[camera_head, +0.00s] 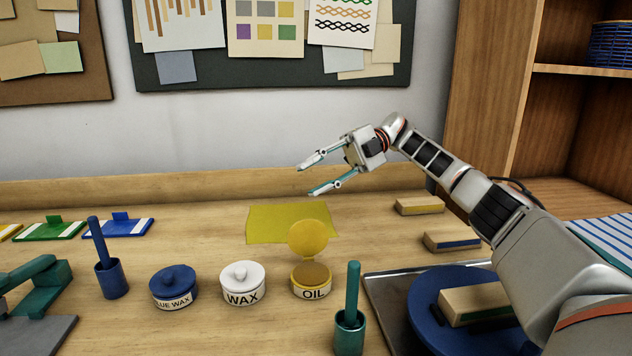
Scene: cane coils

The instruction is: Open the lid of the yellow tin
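The yellow tin (311,284) stands on the table with a white label reading OIL. Its round yellow lid (307,238) stands upright at the tin's back edge, and the tin's brownish top shows uncovered. My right gripper (311,180) is open and empty, above and behind the tin, pointing left. It is apart from the lid. My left gripper is not in view.
A white WAX jar (243,284) and a blue wax jar (174,288) stand left of the tin. A green cup with a handle (350,331) is close at its right front. A yellow sheet (265,224) lies behind. A tray (380,288) holds a blue disc (425,318).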

